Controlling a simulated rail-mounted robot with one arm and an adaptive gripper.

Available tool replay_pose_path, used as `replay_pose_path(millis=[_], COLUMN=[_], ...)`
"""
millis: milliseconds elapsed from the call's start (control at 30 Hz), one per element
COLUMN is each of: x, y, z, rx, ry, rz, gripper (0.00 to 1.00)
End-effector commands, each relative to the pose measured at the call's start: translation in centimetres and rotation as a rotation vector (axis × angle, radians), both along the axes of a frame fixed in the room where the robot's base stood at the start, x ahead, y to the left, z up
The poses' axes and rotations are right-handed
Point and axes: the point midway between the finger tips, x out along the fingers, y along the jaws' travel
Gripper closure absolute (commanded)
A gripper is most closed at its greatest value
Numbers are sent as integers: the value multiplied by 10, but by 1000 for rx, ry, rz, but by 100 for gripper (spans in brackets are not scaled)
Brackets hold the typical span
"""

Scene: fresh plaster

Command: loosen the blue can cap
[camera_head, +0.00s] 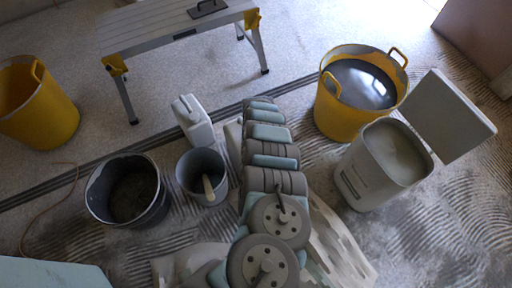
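A pale grey-white can (194,122) with a handle at its top stands on the floor left of my arm. No blue cap can be made out on it, and no clearly blue can shows elsewhere. My arm reaches up from the bottom of the picture through the middle and covers part of the floor. A pale shape (233,136) shows partly behind the arm; I cannot tell what it is. My gripper's fingers are not visible, so their state and any contact are hidden.
A grey bucket (202,165) with a handled tool and a black bucket (97,198) stand left. A yellow tub (336,118) and a grey bin (353,186) with its lid up stand right. Another yellow tub (62,118) and a grey work platform (165,27) are farther back.

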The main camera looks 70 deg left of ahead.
Motion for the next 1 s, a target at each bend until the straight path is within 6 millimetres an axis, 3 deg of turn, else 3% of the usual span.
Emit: replay_pose_path(millis=[467,500,567,1000], x=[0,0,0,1], y=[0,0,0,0], z=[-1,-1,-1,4], rx=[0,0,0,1], ry=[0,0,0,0], rz=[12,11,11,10], gripper=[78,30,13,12])
